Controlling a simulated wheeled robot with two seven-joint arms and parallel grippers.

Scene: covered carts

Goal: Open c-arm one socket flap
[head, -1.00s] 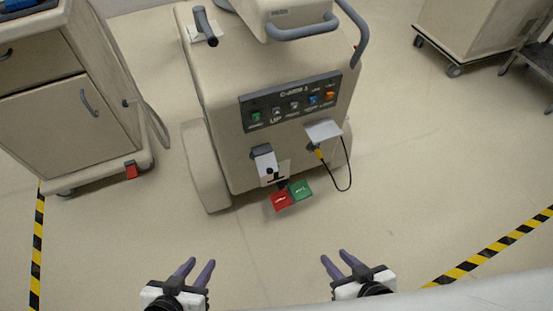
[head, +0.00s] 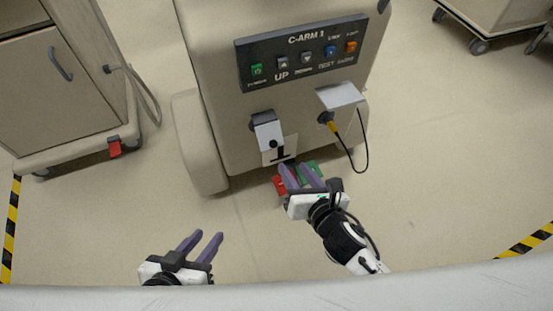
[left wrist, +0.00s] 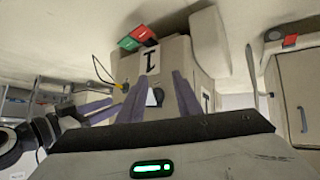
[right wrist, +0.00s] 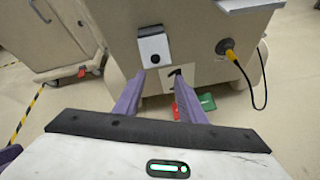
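The C-arm 1 cart (head: 210,75) stands ahead. On its lower front a small white flap (head: 268,134) with a dark hinge and black dot hangs down; it also shows in the right wrist view (right wrist: 153,48). A white label with a black mark (head: 281,151) is just below. To the right, a pale plate (head: 341,95) juts out above a socket holding a yellow plug (head: 334,126). My right gripper (head: 302,172) is open and empty, low in front of the cart, below the white flap. My left gripper (head: 205,238) is open and empty over the floor.
Red (right wrist: 189,105) and green (right wrist: 207,102) pedals lie low in front of the cart. A black cable (head: 366,145) loops from the plug. The floor between is clear.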

